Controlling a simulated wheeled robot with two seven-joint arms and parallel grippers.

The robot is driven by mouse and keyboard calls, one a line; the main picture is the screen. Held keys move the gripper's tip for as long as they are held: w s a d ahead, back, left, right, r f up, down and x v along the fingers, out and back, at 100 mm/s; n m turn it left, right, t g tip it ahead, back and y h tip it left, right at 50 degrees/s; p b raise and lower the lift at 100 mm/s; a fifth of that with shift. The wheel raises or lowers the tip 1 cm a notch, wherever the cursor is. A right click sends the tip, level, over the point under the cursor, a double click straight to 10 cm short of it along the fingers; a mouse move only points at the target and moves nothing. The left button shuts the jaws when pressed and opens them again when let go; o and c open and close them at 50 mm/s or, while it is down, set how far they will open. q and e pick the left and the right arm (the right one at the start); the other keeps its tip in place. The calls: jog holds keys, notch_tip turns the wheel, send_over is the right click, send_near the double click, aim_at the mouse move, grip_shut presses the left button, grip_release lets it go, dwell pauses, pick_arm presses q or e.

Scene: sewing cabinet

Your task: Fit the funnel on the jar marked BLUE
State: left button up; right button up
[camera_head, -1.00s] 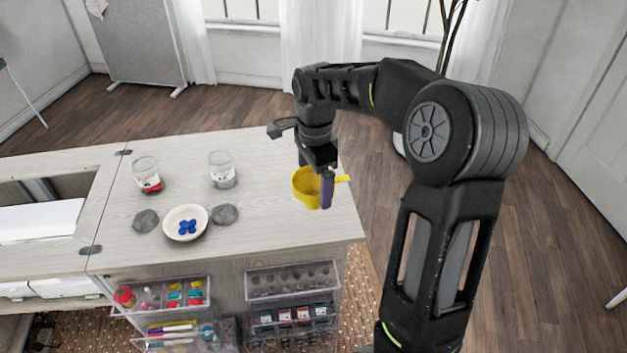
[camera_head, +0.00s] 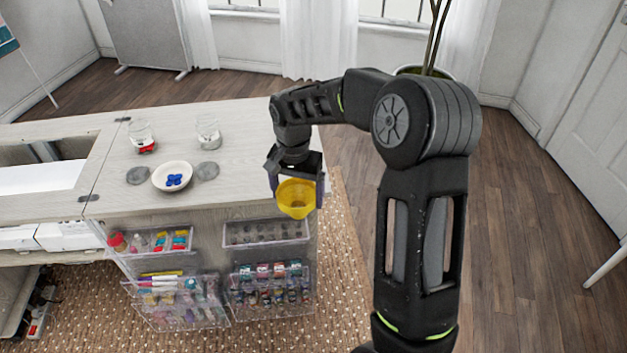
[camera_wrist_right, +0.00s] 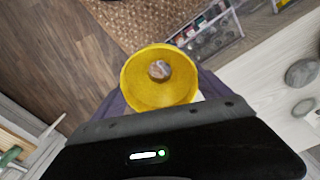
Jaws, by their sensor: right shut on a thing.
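My right gripper (camera_head: 296,186) is shut on the yellow funnel (camera_head: 297,200) and holds it by the front right corner of the cabinet top. Two clear glass jars stand upright at the back of the top. The left jar (camera_head: 140,137) has red at its bottom, and the right jar (camera_head: 208,131) looks pale there. I cannot read either marking. The funnel is apart from both jars. My left gripper is out of view.
A white bowl (camera_head: 158,186) with blue pieces stands in front of the jars, between two grey discs (camera_head: 138,175) (camera_head: 207,171). Clear drawers (camera_head: 264,233) with small supplies stick out below the front edge. The top right of the bowl is bare.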

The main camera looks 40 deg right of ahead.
jog(key=s+a+f+n, duration=0.1)
jog(key=a+f+n, duration=0.9)
jog(key=a+f, duration=0.3)
jog(key=shift+s+a+n, duration=0.2)
jog(key=shift+a+n, duration=0.1)
jog(key=shift+a, duration=0.35)
jog(key=shift+r, duration=0.1)
